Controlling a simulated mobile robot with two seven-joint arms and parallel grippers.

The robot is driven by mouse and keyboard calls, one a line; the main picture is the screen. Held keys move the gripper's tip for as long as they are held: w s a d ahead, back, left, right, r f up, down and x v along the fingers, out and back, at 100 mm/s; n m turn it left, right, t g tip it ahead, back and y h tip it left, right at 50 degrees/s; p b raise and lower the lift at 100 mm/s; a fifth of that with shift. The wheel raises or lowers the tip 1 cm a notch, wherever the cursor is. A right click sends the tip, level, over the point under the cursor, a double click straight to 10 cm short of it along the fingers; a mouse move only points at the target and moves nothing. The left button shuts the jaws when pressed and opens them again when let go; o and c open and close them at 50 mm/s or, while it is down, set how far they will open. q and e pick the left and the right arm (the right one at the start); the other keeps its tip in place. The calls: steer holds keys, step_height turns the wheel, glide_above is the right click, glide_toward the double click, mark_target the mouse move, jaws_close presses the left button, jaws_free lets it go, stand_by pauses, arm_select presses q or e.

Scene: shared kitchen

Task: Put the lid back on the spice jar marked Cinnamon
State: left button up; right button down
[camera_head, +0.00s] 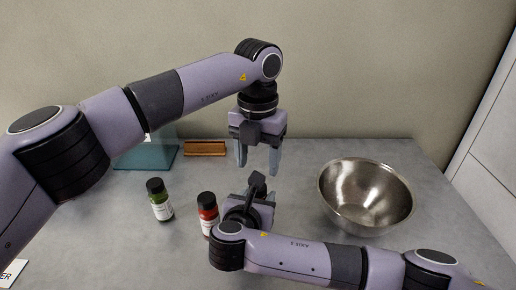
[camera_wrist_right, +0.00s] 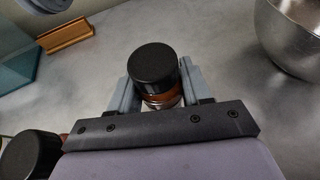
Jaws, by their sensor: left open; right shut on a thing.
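My right gripper (camera_head: 250,203) is shut on a small glass jar (camera_wrist_right: 162,98) with orange-brown contents, seen between its fingers in the right wrist view. A black lid (camera_wrist_right: 153,68) covers the top of this jar; I cannot tell whether it is fully seated. The jar's label is hidden, so I cannot read Cinnamon on it. In the head view the right gripper and arm hide most of the jar. My left gripper (camera_head: 258,160) is open and empty, pointing down just above and behind the right gripper.
A red jar (camera_head: 208,213) and a green jar (camera_head: 161,204), both black-capped, stand left of my right gripper. A steel bowl (camera_head: 366,200) stands at the right. A teal container (camera_head: 146,155) and a wooden holder (camera_head: 205,149) are at the back. The front left counter is mostly clear.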

arm_select(q)
step_height(320, 180, down, 6)
steer(key=shift+r, duration=0.1)
stand_by(0.4)
steer(key=c, duration=1.1)
steer(key=shift+m, duration=0.9)
steer(key=o, duration=1.3)
steer(key=shift+c, duration=0.2)
steer(key=shift+r, duration=0.1)
steer(key=shift+r, duration=3.95)
